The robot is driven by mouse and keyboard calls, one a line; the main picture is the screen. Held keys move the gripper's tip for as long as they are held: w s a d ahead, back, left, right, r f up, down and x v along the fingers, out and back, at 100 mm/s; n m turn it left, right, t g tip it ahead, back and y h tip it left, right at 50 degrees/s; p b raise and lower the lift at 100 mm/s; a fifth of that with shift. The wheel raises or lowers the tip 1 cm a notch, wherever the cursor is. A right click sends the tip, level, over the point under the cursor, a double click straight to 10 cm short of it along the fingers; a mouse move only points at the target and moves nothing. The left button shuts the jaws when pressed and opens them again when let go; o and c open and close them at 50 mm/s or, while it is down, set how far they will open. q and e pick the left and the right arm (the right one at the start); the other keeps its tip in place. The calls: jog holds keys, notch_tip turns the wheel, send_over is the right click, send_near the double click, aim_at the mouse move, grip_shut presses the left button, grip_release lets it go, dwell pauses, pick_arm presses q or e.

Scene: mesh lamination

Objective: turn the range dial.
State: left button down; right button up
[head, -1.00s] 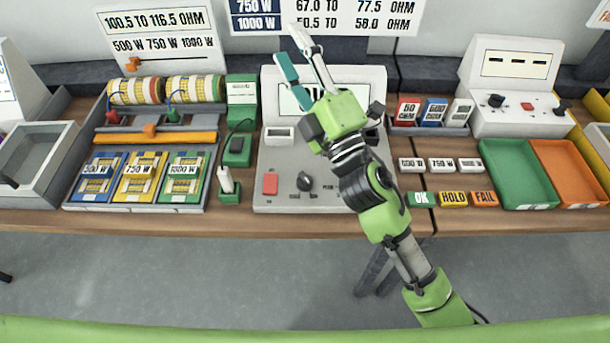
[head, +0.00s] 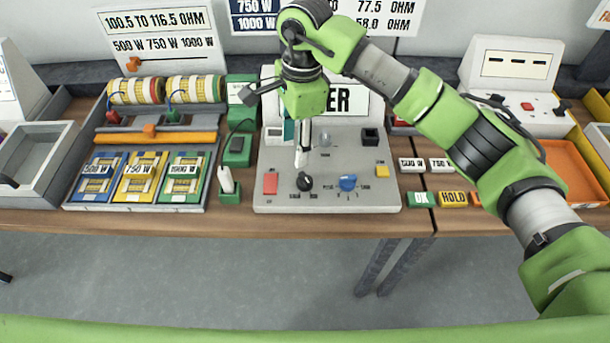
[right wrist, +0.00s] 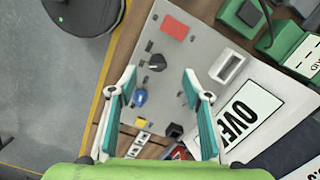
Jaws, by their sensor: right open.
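The grey meter panel (head: 330,203) stands at the middle of the bench. On it are a black dial (head: 305,181) and a blue dial (head: 347,183); I cannot read which is the range dial. My right gripper (head: 297,145) points down above the panel, just behind the black dial, open and empty. In the right wrist view its spread fingers (right wrist: 160,78) frame the panel. The black dial (right wrist: 157,62) and the blue dial (right wrist: 140,97) lie beyond and between the fingertips, apart from them. My left gripper is not in view.
A red button (head: 270,184) and a yellow button (head: 382,171) flank the dials. A display (right wrist: 250,115) partly reading "OVE" stands behind. A white-topped probe (head: 226,180) stands left of the panel. My right forearm covers part of the bench's right side.

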aim_at(305, 177)
jog(key=shift+h, duration=0.5)
jog(key=f+p, duration=0.1)
jog(key=f, duration=0.2)
jog(key=d+f+p, duration=0.1)
jog(key=f+p, duration=0.1)
jog(key=f, duration=0.2)
jog(key=d+f+p, duration=0.1)
jog(key=f, duration=0.3)
jog(key=shift+w+f, duration=0.25)
jog(key=shift+w, duration=0.1)
jog(key=shift+f, duration=0.85)
jog(key=c, duration=1.1)
